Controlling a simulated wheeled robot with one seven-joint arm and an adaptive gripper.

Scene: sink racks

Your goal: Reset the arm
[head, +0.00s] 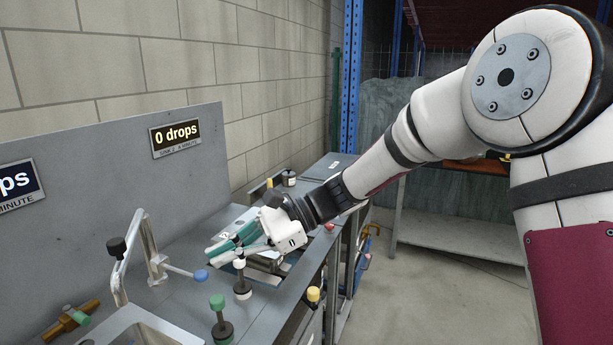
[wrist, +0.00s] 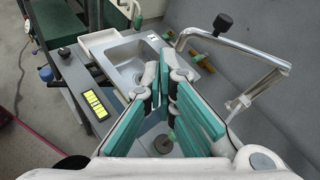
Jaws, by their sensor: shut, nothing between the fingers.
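My arm reaches in from the right in the head view. My gripper (head: 222,248), with teal finger pads, hangs low over the grey counter, behind the white-topped valve. In the wrist view the teal-padded fingers (wrist: 168,78) come close together at their tips, with nothing held between them. The gripper is shut and empty. My gripper hides part of the counter behind it in the head view.
A metal faucet (head: 131,260) with a black knob stands left of my gripper, beside a sink (head: 135,325). A blue-tipped lever (head: 189,273), a green-topped valve (head: 220,322) and a white-topped valve (head: 242,282) stand close by. Open floor lies right.

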